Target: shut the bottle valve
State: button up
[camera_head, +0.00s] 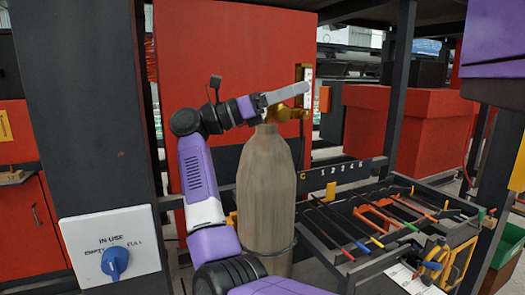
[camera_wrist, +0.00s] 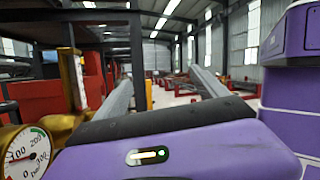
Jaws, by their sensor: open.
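The bottle (camera_head: 265,195) is a tall tan-grey cylinder standing upright in the middle of the head view. Its brass valve (camera_head: 287,113) sits on top. The wrist view shows brass fittings (camera_wrist: 62,125) at the left edge, with a round pressure gauge (camera_wrist: 25,152) marked in bar. My gripper (camera_head: 303,90) is just above the valve in the head view, its grey fingers pointing right. In the wrist view my gripper (camera_wrist: 160,78) is open, with nothing between its fingers. The brass parts lie left of the fingers there. The head view does not settle whether the fingers touch the valve.
A white panel (camera_head: 112,246) with a blue knob reads IN USE, EMPTY, FULL at lower left. A dark tool tray (camera_head: 385,262) with coloured-handled tools stands right of the bottle. A dark post (camera_head: 402,90) rises behind it. A red cabinet (camera_head: 215,60) stands behind the bottle.

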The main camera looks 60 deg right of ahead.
jog(key=w+a+f+n+h, duration=0.2)
jog(key=a+f+n+h, duration=0.1)
jog(key=f, duration=0.3)
jog(key=w+a+f+n+t+h+b, duration=0.1)
jog(key=w+a+f+n+h, duration=0.1)
jog(key=f+n+h, duration=0.3)
jog(key=shift+w+a+f+h, duration=0.25)
jog(key=shift+a+f+h, duration=0.35)
jog(key=shift+a, duration=0.1)
